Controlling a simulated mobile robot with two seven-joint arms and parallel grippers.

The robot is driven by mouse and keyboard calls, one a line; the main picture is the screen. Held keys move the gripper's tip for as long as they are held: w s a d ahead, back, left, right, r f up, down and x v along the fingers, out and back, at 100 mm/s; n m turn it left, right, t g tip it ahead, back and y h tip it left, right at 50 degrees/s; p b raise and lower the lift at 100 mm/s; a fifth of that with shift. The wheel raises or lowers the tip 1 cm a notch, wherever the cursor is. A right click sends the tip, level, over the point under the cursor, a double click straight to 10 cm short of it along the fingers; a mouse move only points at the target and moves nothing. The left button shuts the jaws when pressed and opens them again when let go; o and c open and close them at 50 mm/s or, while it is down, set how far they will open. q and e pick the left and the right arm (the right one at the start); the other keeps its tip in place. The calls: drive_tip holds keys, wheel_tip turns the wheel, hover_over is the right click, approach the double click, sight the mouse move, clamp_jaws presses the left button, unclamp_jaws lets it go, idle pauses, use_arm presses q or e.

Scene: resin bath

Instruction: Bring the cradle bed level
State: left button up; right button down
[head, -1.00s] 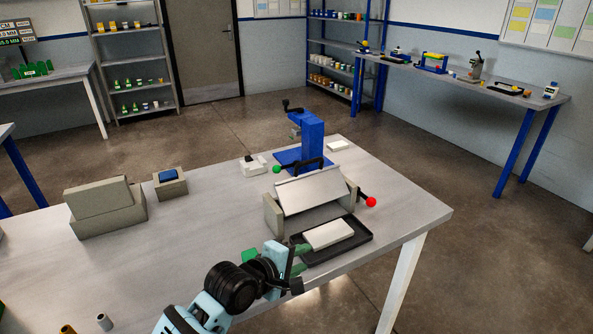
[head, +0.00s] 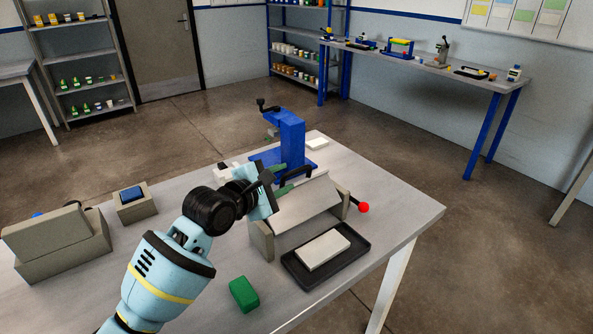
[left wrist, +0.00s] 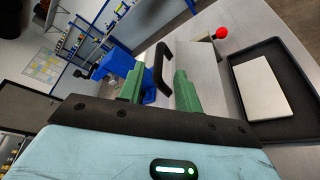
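The cradle bed (head: 308,207) is a pale plate tilted down toward the front, between two grey-beige side walls (head: 262,240). A black handle (head: 297,174) stands on its upper edge. A lever with a red knob (head: 363,207) sticks out at the right. My left gripper (head: 282,179) is at the bed's upper left, its green fingers pointing toward the handle. In the left wrist view the fingers (left wrist: 159,75) are apart, with the handle (left wrist: 164,68) showing between them; I see no grip on it. The bed's left end is partly hidden by the gripper. My right gripper is out of view.
A black tray (head: 364,256) with a white block (head: 323,249) lies in front of the cradle. A blue stand (head: 291,140) is behind it. A green block (head: 244,294) lies at the front left, grey blocks (head: 58,243) farther left. The table's right corner is clear.

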sight(293, 174)
use_arm(q)
drive_tip(key=x, duration=0.5)
drive_tip(key=shift+a+f+b, duration=0.1)
drive_tip(key=shift+f+b, duration=0.05)
drive_tip(key=shift+b, duration=0.2)
drive_tip(key=shift+r+x, duration=0.2)
drive_tip(key=shift+x, duration=0.7)
drive_tip(key=shift+c, duration=0.2)
clamp_jaws()
drive_tip(key=shift+f, duration=0.1)
